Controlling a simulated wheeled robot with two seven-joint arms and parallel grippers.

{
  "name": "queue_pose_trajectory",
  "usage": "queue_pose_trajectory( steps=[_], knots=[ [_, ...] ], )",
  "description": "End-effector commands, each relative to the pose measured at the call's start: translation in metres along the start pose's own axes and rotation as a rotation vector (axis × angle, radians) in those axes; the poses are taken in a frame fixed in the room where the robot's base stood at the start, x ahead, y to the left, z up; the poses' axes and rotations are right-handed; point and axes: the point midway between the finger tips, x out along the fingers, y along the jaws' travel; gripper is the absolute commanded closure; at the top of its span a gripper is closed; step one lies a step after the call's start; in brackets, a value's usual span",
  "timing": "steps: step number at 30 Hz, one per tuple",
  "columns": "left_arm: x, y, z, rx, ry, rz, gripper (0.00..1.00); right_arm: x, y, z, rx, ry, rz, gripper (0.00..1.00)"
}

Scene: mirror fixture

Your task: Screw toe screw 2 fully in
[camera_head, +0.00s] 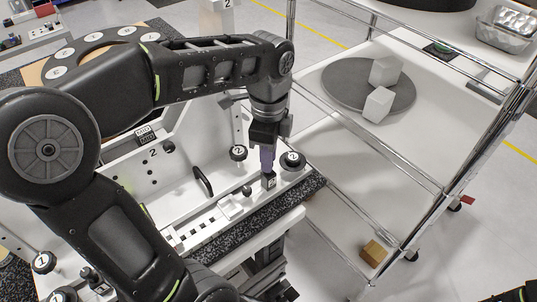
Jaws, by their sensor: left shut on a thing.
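My left gripper (268,167) points down at the right end of the white fixture (215,190). Its purple-tinted fingers are shut at the top of a small dark block (269,181) with a pale label. The screw itself is too small and too hidden by the fingers to make out, as is how far in it sits. A black round knob marked 2 (292,161) stands just right of the fingers, apart from them. Another black knob with a white top (238,153) stands to their left. My right gripper is not seen.
A black handle (203,182) and a small black knob (247,190) are on the fixture left of the gripper. A dark speckled edge (230,240) runs along its front. A wire-shelf cart (440,165) with a grey disc (345,85) and white cubes stands to the right.

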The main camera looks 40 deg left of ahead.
Motion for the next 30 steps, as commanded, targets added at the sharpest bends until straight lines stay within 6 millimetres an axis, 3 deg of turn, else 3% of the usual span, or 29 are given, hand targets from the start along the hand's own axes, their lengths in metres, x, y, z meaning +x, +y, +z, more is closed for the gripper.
queue_pose_trajectory(
  steps=[10,11,19,30],
  knots=[
    [-0.0013,-0.001,-0.0002,0.003,0.001,-0.004,1.0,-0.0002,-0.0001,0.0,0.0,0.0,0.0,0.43],
    [-0.0013,-0.001,-0.0002,0.003,0.001,-0.004,0.8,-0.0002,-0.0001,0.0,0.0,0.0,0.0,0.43],
    [-0.0006,-0.0005,-0.0001,0.003,0.001,-0.002,0.59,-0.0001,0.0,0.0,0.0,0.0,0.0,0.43],
    [-0.0067,-0.0007,-0.0003,0.003,0.001,-0.002,0.59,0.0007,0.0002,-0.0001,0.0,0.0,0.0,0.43]
  ],
)
